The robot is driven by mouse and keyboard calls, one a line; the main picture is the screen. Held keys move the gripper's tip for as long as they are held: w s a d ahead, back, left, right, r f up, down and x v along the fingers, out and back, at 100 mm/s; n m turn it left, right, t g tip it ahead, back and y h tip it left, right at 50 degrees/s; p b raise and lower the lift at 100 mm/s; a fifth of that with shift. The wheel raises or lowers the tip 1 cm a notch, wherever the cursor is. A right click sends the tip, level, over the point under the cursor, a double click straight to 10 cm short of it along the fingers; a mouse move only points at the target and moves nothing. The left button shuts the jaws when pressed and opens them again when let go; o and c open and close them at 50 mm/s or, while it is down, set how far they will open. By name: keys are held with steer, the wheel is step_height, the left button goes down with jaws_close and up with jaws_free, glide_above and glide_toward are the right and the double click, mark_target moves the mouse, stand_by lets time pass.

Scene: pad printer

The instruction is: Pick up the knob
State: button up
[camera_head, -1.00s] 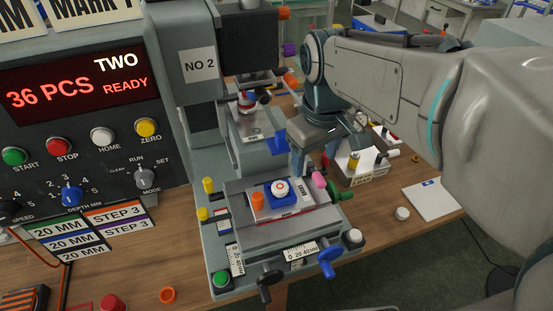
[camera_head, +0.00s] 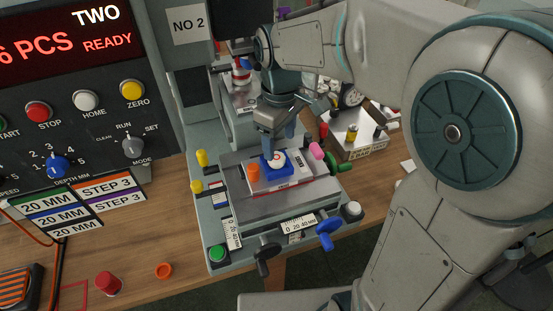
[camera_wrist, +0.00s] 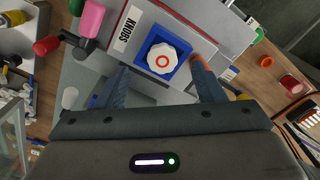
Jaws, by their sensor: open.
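The knob (camera_head: 277,156) is white with a scalloped edge and an orange ring on top. It sits in a blue square holder (camera_head: 269,166) on a plate marked KNOBS on the pad printer's slide. The wrist view shows the knob (camera_wrist: 162,61) from above, in its blue holder (camera_wrist: 146,48). My gripper (camera_head: 278,141) is over the holder in the head view, pointing down. In the wrist view my open gripper (camera_wrist: 160,68) has one finger on each side of the knob, apart from it in the picture. The height gap is hard to judge.
An orange peg (camera_head: 253,172) stands beside the holder, near one finger in the wrist view. A pink knob (camera_head: 316,150) and green handle (camera_head: 331,163) are to the right. Blue (camera_head: 326,233) and black cranks (camera_head: 266,258) are in front. The printer column rises behind.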

mark_target(277, 157)
steer(key=f, duration=0.4)
steer(key=shift+w+a, duration=0.1)
steer(key=shift+a, duration=0.3)
steer(key=shift+f, duration=0.5)
steer(key=c, duration=1.1)
